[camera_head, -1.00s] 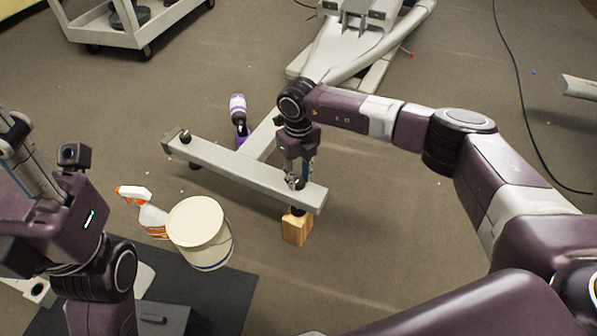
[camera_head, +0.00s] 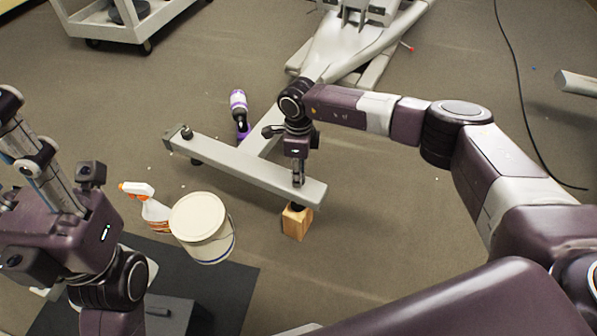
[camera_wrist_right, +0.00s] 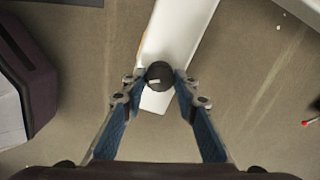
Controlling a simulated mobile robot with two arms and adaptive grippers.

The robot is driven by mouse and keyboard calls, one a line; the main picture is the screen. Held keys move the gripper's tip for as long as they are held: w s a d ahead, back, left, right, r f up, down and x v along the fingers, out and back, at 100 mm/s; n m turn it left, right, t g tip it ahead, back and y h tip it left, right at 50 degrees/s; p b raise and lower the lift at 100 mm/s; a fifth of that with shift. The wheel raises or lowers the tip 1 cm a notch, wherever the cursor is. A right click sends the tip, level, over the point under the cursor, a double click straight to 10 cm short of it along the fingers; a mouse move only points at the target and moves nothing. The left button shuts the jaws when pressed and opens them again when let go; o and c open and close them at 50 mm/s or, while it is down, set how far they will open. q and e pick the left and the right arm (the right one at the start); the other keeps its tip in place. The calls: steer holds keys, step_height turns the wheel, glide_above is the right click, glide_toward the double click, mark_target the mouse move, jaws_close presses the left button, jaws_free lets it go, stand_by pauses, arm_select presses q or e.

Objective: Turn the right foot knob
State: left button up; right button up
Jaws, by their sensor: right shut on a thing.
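The right foot knob (camera_wrist_right: 159,72) is a round black knob with a pale mark, on the right end of the grey crossbar (camera_head: 235,166). My right gripper (camera_head: 298,183) points down onto this end and hides the knob in the head view. In the right wrist view its two blue-padded fingers (camera_wrist_right: 160,80) are shut on the knob from either side. The left foot knob (camera_head: 186,131) is small and dark at the bar's far left end. My left gripper (camera_head: 32,150) is raised at the left edge, away from the bar; its finger opening is unclear.
A wooden block (camera_head: 297,222) is under the bar's right end. A white bucket (camera_head: 203,240) and a spray bottle (camera_head: 152,210) stand in front of the bar. A purple-labelled bottle (camera_head: 239,107) is behind it. Floor right of the block is clear.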

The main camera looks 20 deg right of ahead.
steer(key=shift+n, duration=0.3)
steer(key=o, duration=1.2)
steer(key=shift+c, duration=0.2)
step_height(320, 180, up, 12)
